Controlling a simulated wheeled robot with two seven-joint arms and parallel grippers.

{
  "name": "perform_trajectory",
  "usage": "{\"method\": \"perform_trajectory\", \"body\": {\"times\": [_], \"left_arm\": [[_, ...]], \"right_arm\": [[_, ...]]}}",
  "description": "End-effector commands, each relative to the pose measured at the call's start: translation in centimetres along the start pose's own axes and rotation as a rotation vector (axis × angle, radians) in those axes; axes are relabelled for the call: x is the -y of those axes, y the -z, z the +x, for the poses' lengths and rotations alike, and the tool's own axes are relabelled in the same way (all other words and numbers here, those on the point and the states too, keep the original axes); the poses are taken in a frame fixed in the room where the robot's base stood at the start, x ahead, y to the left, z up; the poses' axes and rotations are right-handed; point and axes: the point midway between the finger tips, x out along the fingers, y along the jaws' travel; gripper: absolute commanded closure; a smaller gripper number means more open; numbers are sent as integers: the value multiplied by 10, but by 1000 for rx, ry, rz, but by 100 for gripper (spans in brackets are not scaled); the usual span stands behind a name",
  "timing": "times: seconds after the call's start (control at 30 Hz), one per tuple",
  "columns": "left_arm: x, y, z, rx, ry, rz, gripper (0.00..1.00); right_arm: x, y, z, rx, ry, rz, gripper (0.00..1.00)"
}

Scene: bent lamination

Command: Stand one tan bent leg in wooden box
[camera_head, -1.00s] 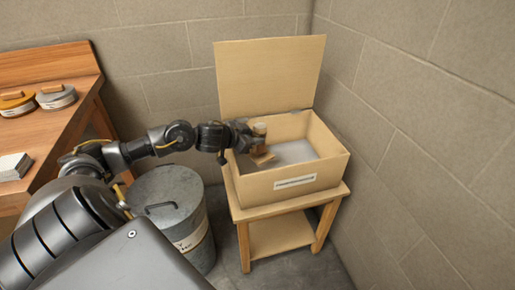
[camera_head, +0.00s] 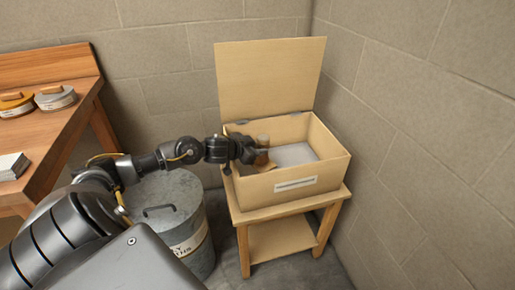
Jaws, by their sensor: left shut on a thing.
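The wooden box (camera_head: 322,183) stands with its lid (camera_head: 270,78) raised against the back wall, on a small wooden stand. My left gripper (camera_head: 258,153) is over the left side of the box, at its opening. It is shut on a tan bent leg (camera_head: 263,142), whose upper end shows just above the fingers. The leg's lower part is inside the box and partly hidden by the gripper and the box walls. I cannot tell whether it touches the box floor. My right gripper is not in view.
The box's grey floor (camera_head: 293,153) is bare on the right. A lidded metal bin (camera_head: 168,205) stands left of the stand (camera_head: 283,240). Block walls close in behind and right.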

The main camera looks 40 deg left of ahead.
Motion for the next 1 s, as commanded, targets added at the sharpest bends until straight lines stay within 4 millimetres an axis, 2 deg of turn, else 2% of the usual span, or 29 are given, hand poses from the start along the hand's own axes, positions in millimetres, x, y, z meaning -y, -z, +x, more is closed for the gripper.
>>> {"method": "perform_trajectory", "body": {"times": [0.43,0.47,0.6,0.63,1.0], "left_arm": [[-2,-9,5,-1,2,-1,97],[-2,-10,5,1,1,-1,68],[-2,-10,5,0,1,-1,49],[-2,-10,5,0,1,-1,47],[-1,-5,3,-1,1,1,47]], "right_arm": [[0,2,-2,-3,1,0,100],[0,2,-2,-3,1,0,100],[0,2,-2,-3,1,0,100],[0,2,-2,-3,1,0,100],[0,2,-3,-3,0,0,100]]}}
